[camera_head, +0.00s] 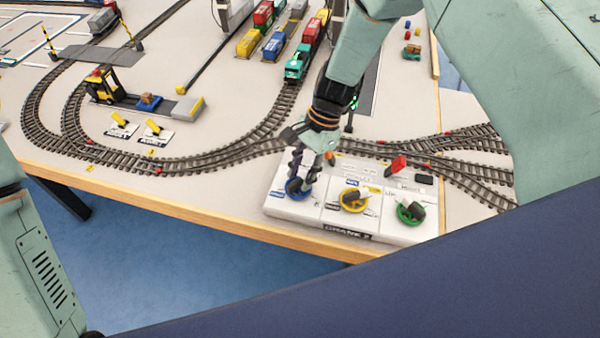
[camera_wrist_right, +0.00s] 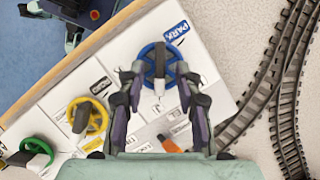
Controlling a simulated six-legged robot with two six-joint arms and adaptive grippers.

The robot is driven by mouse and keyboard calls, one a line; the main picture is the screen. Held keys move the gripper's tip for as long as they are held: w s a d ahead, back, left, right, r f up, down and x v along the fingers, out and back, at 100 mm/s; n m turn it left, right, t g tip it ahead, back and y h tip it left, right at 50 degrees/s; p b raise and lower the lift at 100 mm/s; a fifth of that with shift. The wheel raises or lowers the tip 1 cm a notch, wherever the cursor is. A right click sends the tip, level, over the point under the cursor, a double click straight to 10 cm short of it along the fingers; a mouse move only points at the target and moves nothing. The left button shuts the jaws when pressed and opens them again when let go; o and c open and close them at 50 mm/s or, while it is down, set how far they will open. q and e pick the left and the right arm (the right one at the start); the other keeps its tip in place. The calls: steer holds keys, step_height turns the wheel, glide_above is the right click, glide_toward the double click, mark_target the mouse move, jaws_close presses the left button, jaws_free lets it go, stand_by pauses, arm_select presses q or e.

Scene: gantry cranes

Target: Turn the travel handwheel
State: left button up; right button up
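A white control box (camera_head: 330,212) at the table's front edge carries three handwheels: blue (camera_head: 293,189), yellow (camera_head: 352,201) and green (camera_head: 409,213). I cannot read which one is marked travel. The right wrist view shows the blue wheel (camera_wrist_right: 149,51) with a grey crossbar, and the yellow (camera_wrist_right: 98,118) and green (camera_wrist_right: 37,146) wheels at lower left. My right gripper (camera_head: 306,178) is over the blue wheel. In the right wrist view its fingers (camera_wrist_right: 160,82) are apart, one on each side of the wheel; contact is unclear. My left gripper is out of view.
A red lever (camera_head: 397,165) stands behind the wheels; an orange piece (camera_wrist_right: 170,144) shows near my right gripper. Model tracks (camera_head: 200,160) run close behind the box. A teal locomotive (camera_head: 297,66) with wagons and a yellow-black vehicle (camera_head: 106,87) stand farther back.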

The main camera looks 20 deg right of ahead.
steer(key=shift+a+f, duration=0.1)
steer(key=shift+f, duration=0.3)
steer(key=shift+s, duration=0.1)
steer(key=shift+r, duration=0.1)
steer(key=shift+c, duration=0.2)
steer(key=c, duration=0.4)
jaws_close()
